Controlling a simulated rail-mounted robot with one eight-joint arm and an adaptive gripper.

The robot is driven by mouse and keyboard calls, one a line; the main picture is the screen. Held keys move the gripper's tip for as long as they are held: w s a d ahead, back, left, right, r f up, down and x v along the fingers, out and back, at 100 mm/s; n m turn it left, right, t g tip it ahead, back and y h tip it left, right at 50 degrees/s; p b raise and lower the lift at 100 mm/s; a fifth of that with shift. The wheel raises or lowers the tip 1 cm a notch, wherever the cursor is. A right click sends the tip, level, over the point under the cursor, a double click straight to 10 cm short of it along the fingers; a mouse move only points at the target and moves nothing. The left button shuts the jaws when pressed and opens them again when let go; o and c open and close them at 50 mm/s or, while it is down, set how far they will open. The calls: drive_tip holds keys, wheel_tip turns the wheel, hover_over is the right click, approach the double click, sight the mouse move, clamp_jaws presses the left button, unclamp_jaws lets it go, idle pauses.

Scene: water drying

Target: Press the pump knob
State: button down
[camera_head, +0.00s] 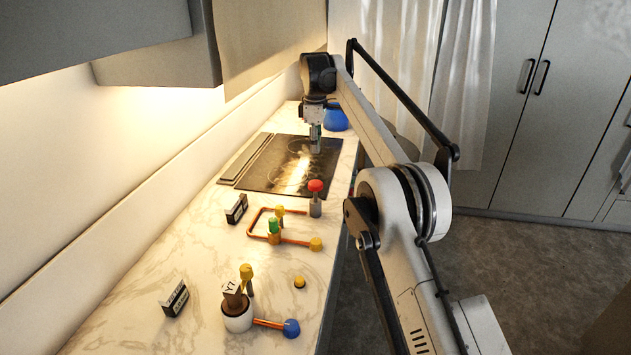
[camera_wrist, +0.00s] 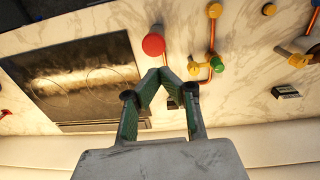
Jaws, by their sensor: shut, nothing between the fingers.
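A red round knob (camera_head: 316,186) tops a short grey post on the marble counter, just nearer than the cooktop. It also shows in the wrist view (camera_wrist: 153,44), up beyond my fingertips. A small yellow button (camera_head: 299,282) sits near the counter's front edge; I cannot tell which of these is the pump knob. My gripper (camera_head: 316,148) points down over the cooktop's right side, farther back than the red knob and apart from it. In the wrist view its green-padded fingers (camera_wrist: 158,72) meet at the tips, shut and empty.
Copper pipes with yellow and green knobs (camera_head: 273,226) stand nearer on the counter. The black cooktop (camera_head: 262,165) is clear. Overhead cabinets (camera_head: 155,60) hang at left.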

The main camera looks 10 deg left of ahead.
sight(316, 186)
drive_tip(key=f, duration=0.4)
drive_tip(key=f+p, duration=0.1)
drive_tip(key=f, duration=0.7)
drive_tip(key=shift+w+f+p, duration=0.25)
drive_tip(key=shift+f+p, duration=0.05)
drive_tip(key=shift+p, duration=0.05)
drive_tip(key=shift+f, duration=0.1)
wheel_tip(316, 186, down, 4)
drive_tip(key=b, duration=0.3)
drive_tip(key=shift+f, duration=0.25)
drive_tip(key=shift+r, duration=0.2)
wheel_tip(316, 186, up, 14)
drive_tip(key=shift+s, duration=0.35)
idle(0.8)
